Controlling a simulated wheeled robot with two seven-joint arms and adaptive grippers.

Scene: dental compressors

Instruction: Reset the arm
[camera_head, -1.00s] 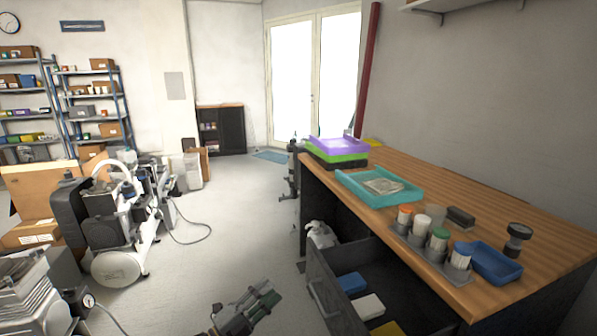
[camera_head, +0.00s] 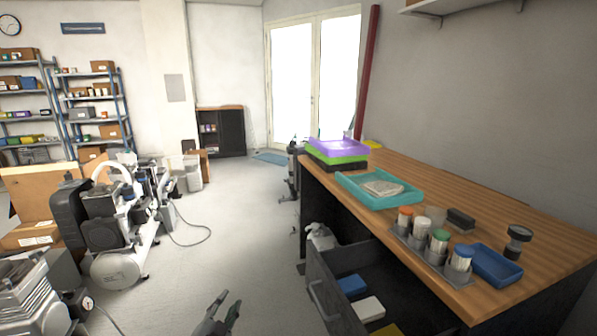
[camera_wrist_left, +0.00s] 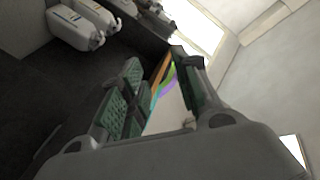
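My left gripper (camera_head: 226,308) shows at the bottom edge of the head view, over the floor and left of the open drawer. Its two fingers stand apart with nothing between them. In the left wrist view the fingers (camera_wrist_left: 156,62) have green ribbed pads and a clear gap. Through that gap the coloured trays and the bench edge show in the distance. Most of the left arm is out of the head view. My right gripper shows in neither view.
A wooden-topped bench (camera_head: 440,205) stands at right, its drawer (camera_head: 335,292) open with several boxes inside. The bench carries a teal tray (camera_head: 350,188), stacked trays (camera_head: 338,148) and a cup rack (camera_head: 425,255). Compressors (camera_head: 105,225) stand at left. The floor (camera_head: 235,215) between is clear.

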